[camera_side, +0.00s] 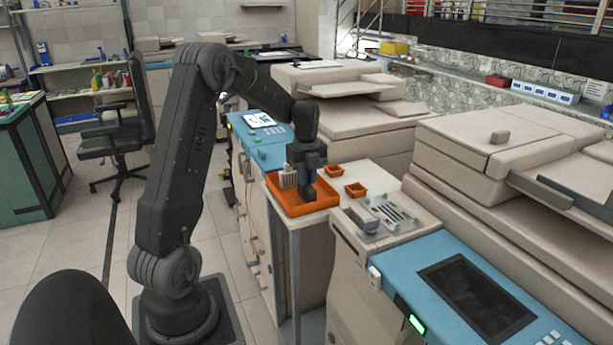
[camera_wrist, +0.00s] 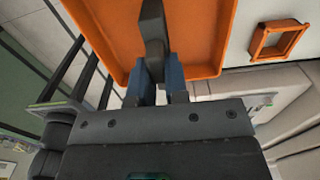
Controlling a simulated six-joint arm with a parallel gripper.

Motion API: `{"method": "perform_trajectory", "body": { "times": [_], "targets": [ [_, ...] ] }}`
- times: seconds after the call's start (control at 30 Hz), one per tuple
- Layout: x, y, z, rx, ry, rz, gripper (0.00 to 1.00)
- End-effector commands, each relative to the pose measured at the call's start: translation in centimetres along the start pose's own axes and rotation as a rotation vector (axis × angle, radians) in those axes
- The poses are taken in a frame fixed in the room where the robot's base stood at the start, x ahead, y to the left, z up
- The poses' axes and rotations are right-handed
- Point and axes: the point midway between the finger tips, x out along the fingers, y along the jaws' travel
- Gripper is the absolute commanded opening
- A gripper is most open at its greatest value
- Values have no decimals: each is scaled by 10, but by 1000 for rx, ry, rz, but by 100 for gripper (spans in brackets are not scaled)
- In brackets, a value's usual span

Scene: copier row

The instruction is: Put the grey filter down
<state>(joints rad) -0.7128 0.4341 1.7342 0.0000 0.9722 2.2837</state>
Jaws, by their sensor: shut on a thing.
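My gripper (camera_side: 309,180) is over the large orange tray (camera_side: 277,206) and points down. It is shut on a dark grey piece, the grey filter (camera_wrist: 152,28), which sticks out beyond the blue-grey fingers in the wrist view. The gripper shows in the wrist view (camera_wrist: 155,84) too, with a finger on each side of the filter. The tray's orange floor and rim (camera_wrist: 205,70) lie behind the filter there. In the side view the filter is low over the tray; I cannot tell whether it touches the floor.
Two small orange boxes (camera_side: 333,171) (camera_side: 356,189) stand right of the tray on the pale table (camera_side: 315,218). A pale ribbed object (camera_side: 288,178) shows at the tray's left. A slotted grey holder (camera_side: 390,213) sits on the nearer copier. Copiers flank the table.

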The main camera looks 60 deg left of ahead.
Motion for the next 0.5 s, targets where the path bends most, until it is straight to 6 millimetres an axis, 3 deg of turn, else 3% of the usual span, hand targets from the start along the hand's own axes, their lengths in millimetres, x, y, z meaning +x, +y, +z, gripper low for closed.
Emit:
{"method": "perform_trajectory", "body": {
  "times": [0.3,0.5],
  "targets": [
    [1,0,0,0,1,1,40],
    [0,0,0,0,1,1,40]
  ]
}}
